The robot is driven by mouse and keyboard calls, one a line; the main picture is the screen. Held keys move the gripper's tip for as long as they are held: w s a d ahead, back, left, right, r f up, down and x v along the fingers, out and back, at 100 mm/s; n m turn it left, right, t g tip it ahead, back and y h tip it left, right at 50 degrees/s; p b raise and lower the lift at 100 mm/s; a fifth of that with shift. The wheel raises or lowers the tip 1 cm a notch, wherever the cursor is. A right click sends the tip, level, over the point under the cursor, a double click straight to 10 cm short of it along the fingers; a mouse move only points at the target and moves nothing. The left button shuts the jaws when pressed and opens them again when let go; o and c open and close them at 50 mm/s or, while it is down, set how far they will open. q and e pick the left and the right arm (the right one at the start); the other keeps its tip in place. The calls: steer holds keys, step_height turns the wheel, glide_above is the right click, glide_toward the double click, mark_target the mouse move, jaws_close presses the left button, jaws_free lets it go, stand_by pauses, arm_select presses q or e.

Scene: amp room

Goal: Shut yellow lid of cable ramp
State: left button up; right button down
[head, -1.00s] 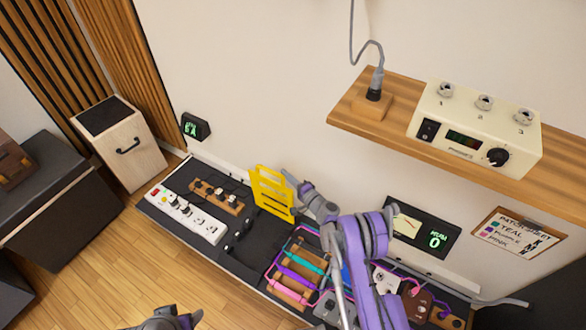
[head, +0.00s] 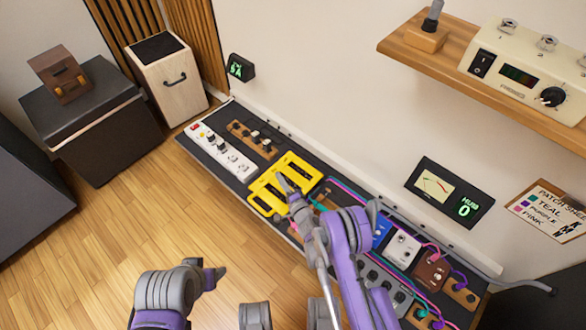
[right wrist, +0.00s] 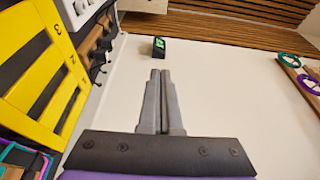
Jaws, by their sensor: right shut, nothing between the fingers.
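The yellow lid (head: 266,186), a slatted panel, lies down roughly flat over the cable ramp on the long dark pedalboard. I cannot tell whether its edge is fully seated. My right gripper (head: 284,184) is shut and empty, with its fingertips over the lid's middle in the head view. In the right wrist view the shut fingers (right wrist: 160,75) point at the pale wall, and the numbered lid (right wrist: 57,30) is to their left. Part of the lid is hidden by my right gripper. My left gripper (head: 216,274) is low over the floor, its jaws unclear.
A white power strip (head: 222,150) and a wooden block with plugs (head: 252,139) lie left of the lid. Several pedals, including a brown one (head: 430,270), and coloured cables are to its right. A wooden shelf (head: 450,58) overhangs at the upper right.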

arm_select(q)
steer(key=shift+f+b, duration=0.4)
steer(key=shift+f, duration=0.1)
arm_select(e)
steer(key=shift+s+a+f, duration=0.3)
steer(key=shift+a+f, duration=0.05)
steer(key=shift+f, duration=0.25)
steer(key=shift+s+a+f, duration=0.35)
steer(key=shift+f, duration=0.25)
steer(key=shift+s+a+f, duration=0.3)
steer(key=shift+a+f, duration=0.05)
steer(key=shift+f, duration=0.25)
